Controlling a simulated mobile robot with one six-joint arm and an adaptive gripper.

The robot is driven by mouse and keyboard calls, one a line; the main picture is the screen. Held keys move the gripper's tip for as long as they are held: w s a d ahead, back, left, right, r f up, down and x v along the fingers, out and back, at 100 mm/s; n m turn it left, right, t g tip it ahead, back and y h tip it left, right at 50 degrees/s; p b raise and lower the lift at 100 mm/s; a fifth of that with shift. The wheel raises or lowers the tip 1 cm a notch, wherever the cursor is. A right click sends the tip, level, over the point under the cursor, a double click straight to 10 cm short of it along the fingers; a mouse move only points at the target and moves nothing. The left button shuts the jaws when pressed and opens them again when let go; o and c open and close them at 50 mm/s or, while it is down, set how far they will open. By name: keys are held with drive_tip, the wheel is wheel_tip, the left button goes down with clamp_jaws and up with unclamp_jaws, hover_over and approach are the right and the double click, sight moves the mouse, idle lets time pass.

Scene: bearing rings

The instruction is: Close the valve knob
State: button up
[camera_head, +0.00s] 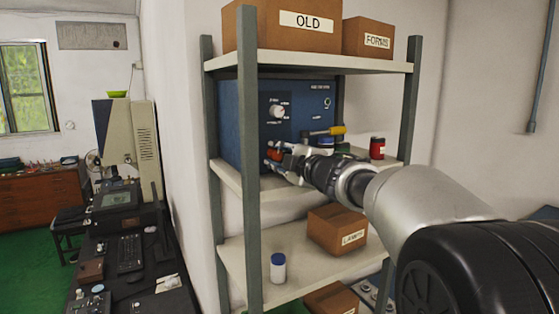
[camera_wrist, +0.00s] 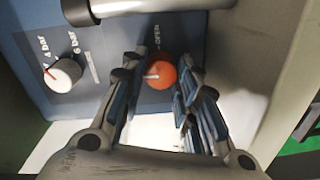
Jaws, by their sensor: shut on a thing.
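The valve knob is round and orange-red with a pale pointer mark, on the lower front of a blue panel box (camera_head: 247,127). In the wrist view the knob (camera_wrist: 162,72) sits beneath an "OPEN" label, its mark pointing roughly left. In the head view the knob (camera_head: 276,154) is partly hidden by my fingers. My gripper (camera_head: 271,153) reaches in from the right and is closed on the knob. In the wrist view the fingers of my gripper (camera_wrist: 156,77) stand on both sides of it.
A white knob (camera_head: 278,112) is higher on the panel; it also shows in the wrist view (camera_wrist: 63,74). A red can (camera_head: 377,148) stands on the same shelf. A shelf post (camera_head: 247,200) is close to the left.

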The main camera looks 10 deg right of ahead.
drive_tip(key=shift+n, duration=0.5)
drive_tip(key=o, duration=1.1)
drive_tip(key=shift+c, duration=0.2)
drive_tip(key=v, duration=1.2)
